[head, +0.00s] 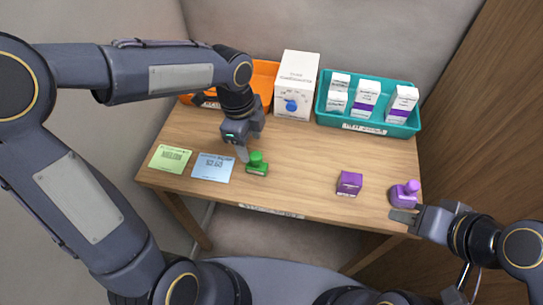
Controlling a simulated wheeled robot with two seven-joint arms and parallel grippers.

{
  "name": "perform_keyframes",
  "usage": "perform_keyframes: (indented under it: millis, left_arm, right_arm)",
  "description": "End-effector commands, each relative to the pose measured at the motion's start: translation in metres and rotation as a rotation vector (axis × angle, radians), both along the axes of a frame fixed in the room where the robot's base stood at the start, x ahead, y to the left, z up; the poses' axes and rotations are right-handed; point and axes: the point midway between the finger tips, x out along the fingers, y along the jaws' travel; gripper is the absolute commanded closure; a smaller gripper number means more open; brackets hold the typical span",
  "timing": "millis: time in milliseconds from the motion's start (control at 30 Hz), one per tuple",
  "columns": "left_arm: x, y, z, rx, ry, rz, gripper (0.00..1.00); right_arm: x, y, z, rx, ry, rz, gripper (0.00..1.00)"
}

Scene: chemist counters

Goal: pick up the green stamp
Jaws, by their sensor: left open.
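The green stamp (257,161) stands upright near the front edge of the wooden table, left of its middle. My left gripper (244,153) points down just beside and behind the stamp, on its left. It is open, and nothing shows between its fingers. Whether a finger touches the stamp I cannot tell. My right gripper (402,215) is at the front right corner of the table, just in front of a purple stamp (405,194). Its jaw opening is not clear from here.
A blue card (214,168) and a green card (171,158) lie left of the stamp. A purple box (349,183) stands to the right. An orange bin (265,78), a white box (296,82) and a teal bin (366,126) with white boxes line the back. The table's middle is clear.

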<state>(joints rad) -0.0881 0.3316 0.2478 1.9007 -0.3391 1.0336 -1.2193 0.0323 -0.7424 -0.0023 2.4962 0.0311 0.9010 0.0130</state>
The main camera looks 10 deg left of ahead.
Motion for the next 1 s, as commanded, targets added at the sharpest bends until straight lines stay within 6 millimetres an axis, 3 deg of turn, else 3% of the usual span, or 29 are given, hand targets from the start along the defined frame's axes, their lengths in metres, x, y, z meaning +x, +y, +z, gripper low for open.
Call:
perform_keyframes:
  millis: [367, 633, 967, 1000]
  left_arm:
    - [0.002, -0.009, -0.037, 0.006, 0.009, -0.066, 0.44]
    - [-0.001, -0.012, -0.075, 0.005, 0.009, -0.065, 0.44]
    - [-0.001, -0.013, -0.083, 0.004, 0.006, -0.063, 0.44]
    - [-0.001, -0.013, -0.083, 0.004, 0.006, -0.063, 0.50]
  right_arm:
    - [0.000, 0.000, 0.000, 0.000, 0.000, 0.000, 0.64]
    - [0.000, 0.000, 0.001, 0.000, 0.000, 0.000, 0.64]
    - [0.000, 0.000, 0.001, 0.000, 0.000, 0.000, 0.64]
    - [0.000, 0.000, 0.001, 0.000, 0.000, 0.000, 0.64]
